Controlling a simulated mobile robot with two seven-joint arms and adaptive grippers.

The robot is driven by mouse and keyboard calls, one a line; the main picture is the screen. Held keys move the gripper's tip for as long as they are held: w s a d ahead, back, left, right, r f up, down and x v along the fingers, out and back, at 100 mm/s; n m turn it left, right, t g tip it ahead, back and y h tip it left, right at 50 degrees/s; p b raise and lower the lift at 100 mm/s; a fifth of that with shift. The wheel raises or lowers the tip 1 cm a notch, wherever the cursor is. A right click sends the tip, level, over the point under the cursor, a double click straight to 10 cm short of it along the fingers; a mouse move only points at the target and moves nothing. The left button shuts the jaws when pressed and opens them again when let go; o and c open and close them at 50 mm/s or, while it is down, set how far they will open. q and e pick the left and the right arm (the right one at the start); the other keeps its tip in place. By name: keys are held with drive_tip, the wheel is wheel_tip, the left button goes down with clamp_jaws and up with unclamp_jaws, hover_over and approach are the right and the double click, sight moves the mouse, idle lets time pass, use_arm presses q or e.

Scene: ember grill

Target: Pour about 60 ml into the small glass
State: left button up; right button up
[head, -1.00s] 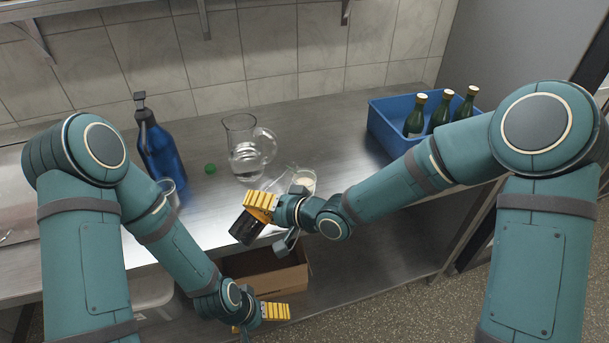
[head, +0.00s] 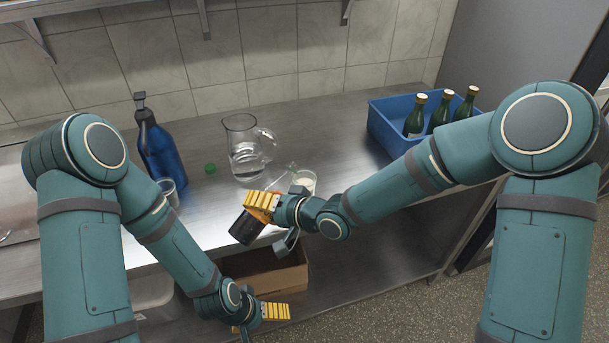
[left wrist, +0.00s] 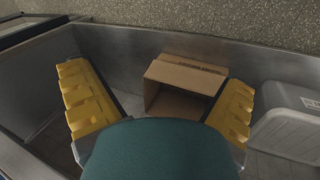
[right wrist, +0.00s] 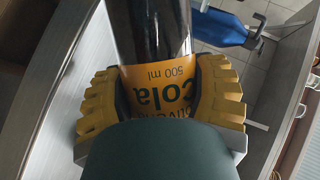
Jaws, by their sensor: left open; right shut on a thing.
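My right gripper (head: 262,206) is shut on a cola bottle (head: 246,226), whose orange label reads "Cola 500 ml" upside down in the right wrist view (right wrist: 160,83). The bottle is tilted, its dark end toward the lower left. Its other end is largely hidden by the gripper, near a small clear glass (head: 305,180) with something pale at its rim or inside. I cannot tell whether liquid is flowing. Another clear glass (head: 168,188) stands at the left, partly behind my left arm. My left gripper (head: 262,312) is open and empty, below the counter edge.
A glass jug (head: 245,150) of clear liquid stands behind the bottle. A blue crate (head: 385,125) holds green bottles. A cardboard box (head: 285,278) lies below. The counter's middle right is clear.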

sight(278, 194)
drive_tip(key=shift+w+d+r+n+t+b, duration=0.2)
drive_tip(key=shift+w+r+n+t+b, duration=0.1)
drive_tip(key=shift+n+b, duration=0.45)
drive_tip(key=n+h+b, duration=0.1)
drive_tip(key=b, duration=0.1)
drive_tip(key=w+d+r+n+t+b, duration=0.1)
drive_tip(key=b, duration=0.2)
drive_tip(key=shift+w+d+h, duration=0.2)
drive_tip(key=shift+w+h, duration=0.05)
drive_tip(key=shift+h, duration=0.15)
drive_tip(key=shift+r+n+t+h, duration=0.25)
drive_tip(key=shift+r+t+h, duration=0.05)
drive_tip(key=shift+w+r+n, duration=0.1)
drive_tip(key=shift+n, duration=0.2)
drive_tip(key=shift+w+d+r+n+t+h, duration=0.1)
drive_tip(key=shift+w+d+n+t+h, duration=0.1)
drive_tip(key=shift+n+t+h, duration=0.6)
drive_tip(key=shift+w+d+n+t, duration=0.2)
drive_tip(key=shift+w+n+t, duration=0.1)
drive_tip(key=shift+n+t, duration=0.5)
